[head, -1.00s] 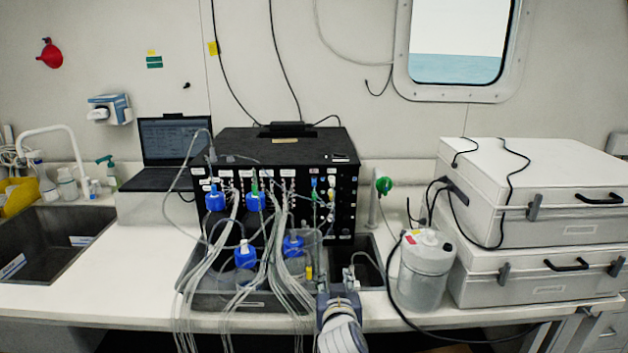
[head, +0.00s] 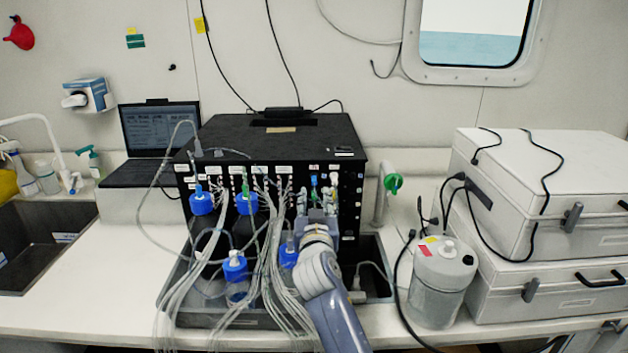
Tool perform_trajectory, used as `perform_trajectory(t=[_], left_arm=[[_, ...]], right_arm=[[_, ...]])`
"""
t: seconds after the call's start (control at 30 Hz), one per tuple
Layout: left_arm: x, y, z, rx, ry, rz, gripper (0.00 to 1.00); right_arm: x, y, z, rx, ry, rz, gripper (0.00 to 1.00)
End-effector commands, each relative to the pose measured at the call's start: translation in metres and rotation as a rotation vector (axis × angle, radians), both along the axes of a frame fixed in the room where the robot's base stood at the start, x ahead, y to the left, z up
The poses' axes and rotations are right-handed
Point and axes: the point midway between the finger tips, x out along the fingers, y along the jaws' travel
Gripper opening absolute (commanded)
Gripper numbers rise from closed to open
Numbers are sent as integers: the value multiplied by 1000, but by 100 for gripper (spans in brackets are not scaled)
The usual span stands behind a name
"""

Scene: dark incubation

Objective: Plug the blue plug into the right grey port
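The black box (head: 286,131) stands on the bench with a front panel of ports and tubes. A small blue and green fitting (head: 314,181) shows on the panel's right part, with a yellow one (head: 333,184) beside it. I cannot tell whether either is the blue plug, and the grey ports are too small to make out. My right gripper (head: 317,207) is in front of the panel's right part, just below these fittings. My wrist hides most of its fingers and the panel behind. I cannot tell what it holds. My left gripper is out of view.
A white canister (head: 441,283) and stacked white cases (head: 545,250) stand to the right. A sink (head: 36,252) is at left.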

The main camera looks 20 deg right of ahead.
Motion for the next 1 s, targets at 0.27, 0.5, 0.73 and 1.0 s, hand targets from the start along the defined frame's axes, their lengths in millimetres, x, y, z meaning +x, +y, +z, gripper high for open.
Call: perform_trajectory(t=[0.27,0.5,0.73,1.0], left_arm=[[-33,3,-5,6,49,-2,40],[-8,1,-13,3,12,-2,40],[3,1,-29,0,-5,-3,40],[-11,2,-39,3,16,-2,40]], right_arm=[[10,-3,-1,-1,0,0,32],[41,-12,-2,-3,0,0,32],[70,-20,-3,1,0,-1,32],[86,-25,-1,1,2,-1,32]])
